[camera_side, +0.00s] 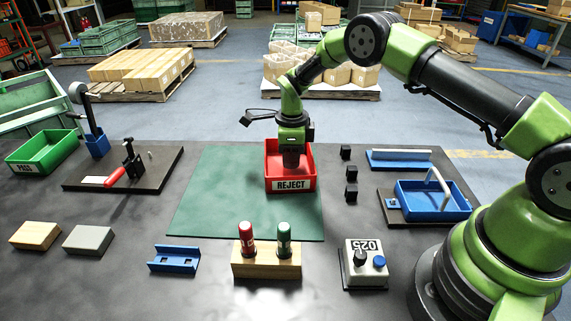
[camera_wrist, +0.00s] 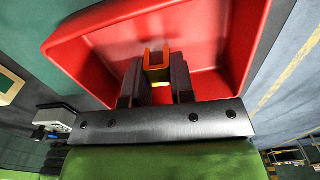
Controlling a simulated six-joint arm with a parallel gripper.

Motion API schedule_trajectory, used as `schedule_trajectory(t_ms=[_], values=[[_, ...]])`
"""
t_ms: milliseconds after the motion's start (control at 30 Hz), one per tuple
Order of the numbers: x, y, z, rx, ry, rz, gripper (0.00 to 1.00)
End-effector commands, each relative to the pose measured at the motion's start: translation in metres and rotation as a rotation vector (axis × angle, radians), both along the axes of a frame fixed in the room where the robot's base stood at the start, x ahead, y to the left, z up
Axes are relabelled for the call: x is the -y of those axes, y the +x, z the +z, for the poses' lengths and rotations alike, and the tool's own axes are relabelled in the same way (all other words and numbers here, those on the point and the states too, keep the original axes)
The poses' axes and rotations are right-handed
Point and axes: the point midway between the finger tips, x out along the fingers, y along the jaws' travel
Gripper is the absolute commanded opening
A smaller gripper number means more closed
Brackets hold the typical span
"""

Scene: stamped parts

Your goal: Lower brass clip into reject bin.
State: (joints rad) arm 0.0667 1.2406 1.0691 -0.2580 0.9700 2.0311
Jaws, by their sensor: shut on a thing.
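The red reject bin (camera_side: 291,185) stands on the far right part of the green mat, with a REJECT label on its front. My gripper (camera_side: 291,160) points down into the bin's opening. In the wrist view my gripper (camera_wrist: 157,75) is shut on the brass clip (camera_wrist: 156,58), a small orange-gold U-shaped part between the two dark fingers. Red walls of the bin (camera_wrist: 215,45) surround the clip in that view. In the side view the clip is hidden by the gripper and bin. I cannot tell whether the clip touches the bin floor.
A green PASS bin (camera_side: 42,152) and a board with a red-handled clamp (camera_side: 118,172) stand at left. Several small black blocks (camera_side: 351,172) and a blue tray (camera_side: 432,203) lie right of the bin. A wooden marker holder (camera_side: 266,264) stands in front. The mat's left part is clear.

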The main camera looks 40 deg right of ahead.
Motion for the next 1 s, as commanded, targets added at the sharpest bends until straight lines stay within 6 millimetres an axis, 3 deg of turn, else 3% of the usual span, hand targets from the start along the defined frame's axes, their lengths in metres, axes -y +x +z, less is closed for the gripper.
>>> schedule_trajectory(t_ms=[1000], values=[[0.000, 0.000, -0.016, -0.001, 0.001, -0.001, 0.00]])
